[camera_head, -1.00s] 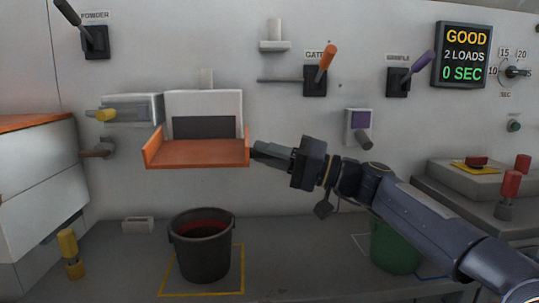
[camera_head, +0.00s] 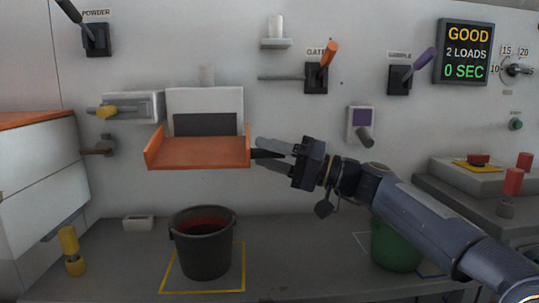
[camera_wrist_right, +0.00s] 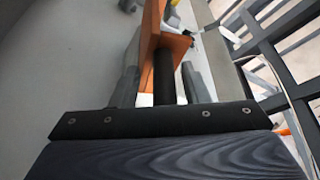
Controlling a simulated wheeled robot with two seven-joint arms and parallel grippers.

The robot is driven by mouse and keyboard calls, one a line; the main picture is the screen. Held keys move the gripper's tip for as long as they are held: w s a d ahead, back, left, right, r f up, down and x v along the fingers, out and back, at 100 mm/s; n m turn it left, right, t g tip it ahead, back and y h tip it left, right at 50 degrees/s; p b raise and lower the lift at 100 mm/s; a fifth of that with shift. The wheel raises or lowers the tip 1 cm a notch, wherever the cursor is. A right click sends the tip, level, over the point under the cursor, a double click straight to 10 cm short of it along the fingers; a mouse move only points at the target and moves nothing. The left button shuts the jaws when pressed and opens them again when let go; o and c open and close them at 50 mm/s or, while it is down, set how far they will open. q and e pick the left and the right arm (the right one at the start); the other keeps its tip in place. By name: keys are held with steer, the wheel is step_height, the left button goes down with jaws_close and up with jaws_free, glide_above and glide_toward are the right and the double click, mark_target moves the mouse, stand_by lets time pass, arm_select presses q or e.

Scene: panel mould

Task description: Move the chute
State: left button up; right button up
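The chute (camera_head: 200,153) is an orange tray with raised sides, in front of the white wall housing in the head view. Its orange edge also shows at the top of the right wrist view (camera_wrist_right: 152,32). A short dark handle (camera_wrist_right: 164,78) sticks out from its right side. My right gripper (camera_head: 272,154) is at that handle, its two fingers spread with the handle between them and visible gaps on both sides. My left gripper is not in view.
A dark bucket (camera_head: 203,253) with reddish contents stands in a yellow floor outline below the chute. A green bucket (camera_head: 395,247) stands behind my right arm. Levers (camera_head: 328,55) and a display reading GOOD, 2 LOADS, 0 SEC (camera_head: 464,53) are on the wall.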

steer(key=v, duration=0.7)
steer(key=shift+d+p, duration=0.4)
steer(key=shift+p, duration=0.05)
steer(key=shift+s+f, duration=0.15)
